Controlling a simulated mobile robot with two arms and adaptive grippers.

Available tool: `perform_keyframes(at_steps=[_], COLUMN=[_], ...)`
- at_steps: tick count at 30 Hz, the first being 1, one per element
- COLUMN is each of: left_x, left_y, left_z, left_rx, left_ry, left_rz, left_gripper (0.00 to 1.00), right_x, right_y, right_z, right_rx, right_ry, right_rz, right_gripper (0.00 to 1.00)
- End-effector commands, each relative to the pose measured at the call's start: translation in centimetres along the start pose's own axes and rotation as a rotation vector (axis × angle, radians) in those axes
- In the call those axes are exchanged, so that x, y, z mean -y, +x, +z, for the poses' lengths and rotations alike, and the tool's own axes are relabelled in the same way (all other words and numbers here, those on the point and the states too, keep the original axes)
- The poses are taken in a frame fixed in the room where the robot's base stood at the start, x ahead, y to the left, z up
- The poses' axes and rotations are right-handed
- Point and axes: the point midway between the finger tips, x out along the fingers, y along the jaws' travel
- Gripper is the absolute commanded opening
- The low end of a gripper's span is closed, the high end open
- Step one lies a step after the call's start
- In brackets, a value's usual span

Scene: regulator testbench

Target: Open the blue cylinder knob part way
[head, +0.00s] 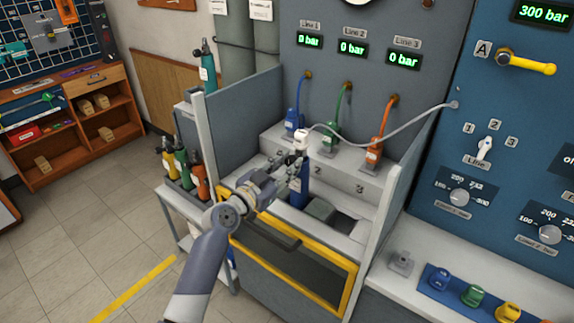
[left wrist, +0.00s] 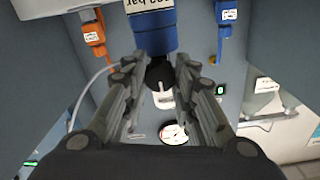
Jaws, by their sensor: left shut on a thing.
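The blue cylinder (head: 299,191) stands upright in the grey bench bay in the head view. In the left wrist view the blue cylinder (left wrist: 152,32) appears upside down at the top, with a white label reading in bar. Its black knob (left wrist: 158,74) sits between the fingers of my left gripper (left wrist: 161,68). In the head view my left gripper (head: 292,168) reaches in from the front left, shut on the knob, which it mostly hides. A white fitting (head: 301,137) shows just above the gripper. My right gripper is out of view.
A grey hose (head: 400,127) runs from near the fitting to the blue panel. Blue (head: 292,121), green (head: 331,131) and orange (head: 376,145) regulators stand behind on the ledge. Side walls and a yellow-framed front door (head: 345,265) bound the bay. The line displays (head: 352,49) read 0 bar.

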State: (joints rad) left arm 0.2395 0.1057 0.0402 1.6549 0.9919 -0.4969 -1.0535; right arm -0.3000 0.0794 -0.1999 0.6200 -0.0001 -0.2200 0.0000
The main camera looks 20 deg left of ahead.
Motion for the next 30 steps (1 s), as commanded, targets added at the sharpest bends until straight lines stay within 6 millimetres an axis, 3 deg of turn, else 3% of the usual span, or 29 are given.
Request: perform_keyframes(at_steps=[11,30], left_x=[0.03,0.09], left_y=[-0.01,0.00], left_z=[0.03,-0.07], left_rx=[0.000,-0.001], left_ry=[-0.082,-0.507], left_rz=[0.000,0.000], left_gripper=[0.02,0.02], right_x=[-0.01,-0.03], right_y=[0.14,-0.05], right_z=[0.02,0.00], right_rx=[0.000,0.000], right_ry=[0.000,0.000], right_rz=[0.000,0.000], right_gripper=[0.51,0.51])
